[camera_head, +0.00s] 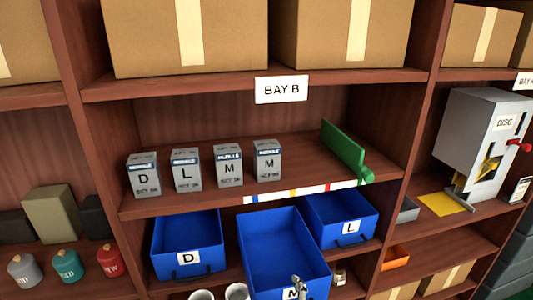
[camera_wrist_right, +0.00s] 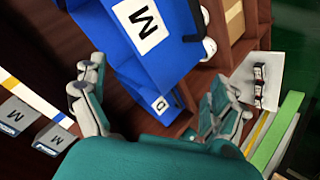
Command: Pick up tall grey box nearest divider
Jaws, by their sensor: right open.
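The grey box nearest the divider is the rightmost of the boxes on the middle shelf, a tall box marked M (camera_head: 267,162). It stands upright, left of the green divider (camera_head: 343,150) with a gap between. Left of it stand another M box (camera_head: 228,166), an L box (camera_head: 186,171) and a D box (camera_head: 143,175). In the right wrist view my right gripper (camera_wrist_right: 155,85) is open with nothing between its fingers. Two grey M boxes (camera_wrist_right: 52,140) show at its left, apart from the fingers; I cannot tell which is which. My left gripper is not in view.
Blue bins marked D (camera_head: 185,247), M (camera_head: 275,240) and L (camera_head: 340,218) sit below the box shelf. A striped strip (camera_head: 300,193) runs along the shelf edge. Cardboard boxes (camera_head: 185,35) fill the shelf above. A grey machine (camera_head: 470,130) stands at the right.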

